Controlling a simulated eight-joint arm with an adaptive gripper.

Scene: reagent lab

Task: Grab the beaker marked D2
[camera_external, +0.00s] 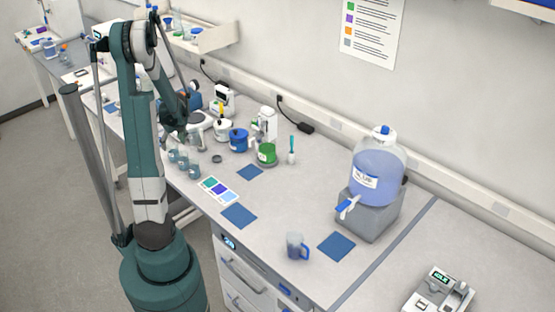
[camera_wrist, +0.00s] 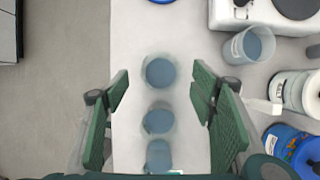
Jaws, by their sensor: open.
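Three clear beakers with blue-grey liquid stand in a row along the front edge of the bench. In the wrist view they are the top beaker (camera_wrist: 159,72), the middle beaker (camera_wrist: 158,121) and the bottom beaker (camera_wrist: 158,156). The row also shows in the external view, with its nearest beaker (camera_external: 194,172) lowest. A further beaker (camera_wrist: 249,45) stands apart at upper right in the wrist view. I cannot read a D2 mark on any of them. My gripper (camera_wrist: 160,75) is open above the row, its green fingers on either side and nothing gripped.
A white device (camera_wrist: 265,15) is beside the separate beaker. Blue (camera_external: 238,139) and green (camera_external: 266,154) containers stand right of the row. A colour card (camera_external: 218,190) and blue mats (camera_external: 239,215) lie nearer. A mug (camera_external: 297,246) and large carboy (camera_external: 379,170) are farther right.

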